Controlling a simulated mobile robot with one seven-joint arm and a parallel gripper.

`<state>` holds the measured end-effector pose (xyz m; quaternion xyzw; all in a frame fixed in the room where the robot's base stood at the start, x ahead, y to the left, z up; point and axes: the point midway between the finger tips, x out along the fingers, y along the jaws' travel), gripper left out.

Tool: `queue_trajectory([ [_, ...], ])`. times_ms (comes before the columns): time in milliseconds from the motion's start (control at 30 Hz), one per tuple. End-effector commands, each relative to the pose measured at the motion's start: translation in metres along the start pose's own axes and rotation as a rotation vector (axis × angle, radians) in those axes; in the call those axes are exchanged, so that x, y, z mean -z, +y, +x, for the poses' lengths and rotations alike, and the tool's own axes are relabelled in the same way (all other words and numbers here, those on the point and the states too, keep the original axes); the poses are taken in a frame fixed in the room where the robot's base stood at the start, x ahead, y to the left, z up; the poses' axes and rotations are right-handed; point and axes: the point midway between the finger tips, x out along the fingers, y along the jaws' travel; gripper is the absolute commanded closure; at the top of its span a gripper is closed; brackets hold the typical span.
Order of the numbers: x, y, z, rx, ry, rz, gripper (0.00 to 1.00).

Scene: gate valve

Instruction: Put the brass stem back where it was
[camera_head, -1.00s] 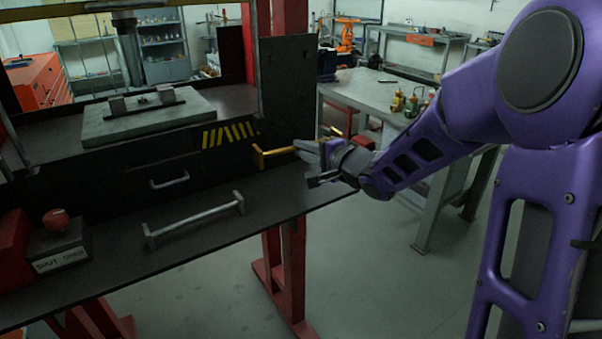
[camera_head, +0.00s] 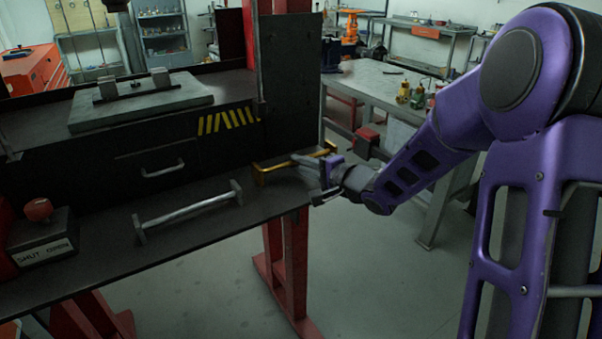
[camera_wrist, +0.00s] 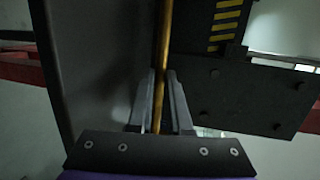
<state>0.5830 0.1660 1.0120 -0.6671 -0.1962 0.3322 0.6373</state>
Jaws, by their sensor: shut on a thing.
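The brass stem (camera_head: 280,165) is a thin gold bar with wider ends. It lies across the right end of the dark front shelf (camera_head: 235,222), on or just above it; I cannot tell if it touches. My gripper (camera_head: 328,168) comes from the right and is shut on the stem. In the wrist view the stem (camera_wrist: 163,40) runs lengthwise between both fingers of my gripper (camera_wrist: 161,78), and its near part is hidden at the palm.
A grey bar with square ends (camera_head: 188,209) lies on the shelf to the left. A red-button box (camera_head: 42,240) stands at far left. A dark upright plate (camera_head: 290,80) rises behind the stem. A workbench (camera_head: 375,85) stands behind my arm. Bare shelf lies between the bars.

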Motion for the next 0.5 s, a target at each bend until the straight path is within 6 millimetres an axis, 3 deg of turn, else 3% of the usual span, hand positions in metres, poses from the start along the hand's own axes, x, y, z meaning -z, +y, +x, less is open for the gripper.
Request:
queue_trajectory([
  [100,-0.0002,0.0115,0.0032,0.004,-0.001,-0.001,1.0],
  [467,0.0004,0.0142,0.0034,0.004,0.0,0.0,1.0],
  [500,0.0003,0.0151,0.0032,0.001,0.0,0.0,0.76],
])
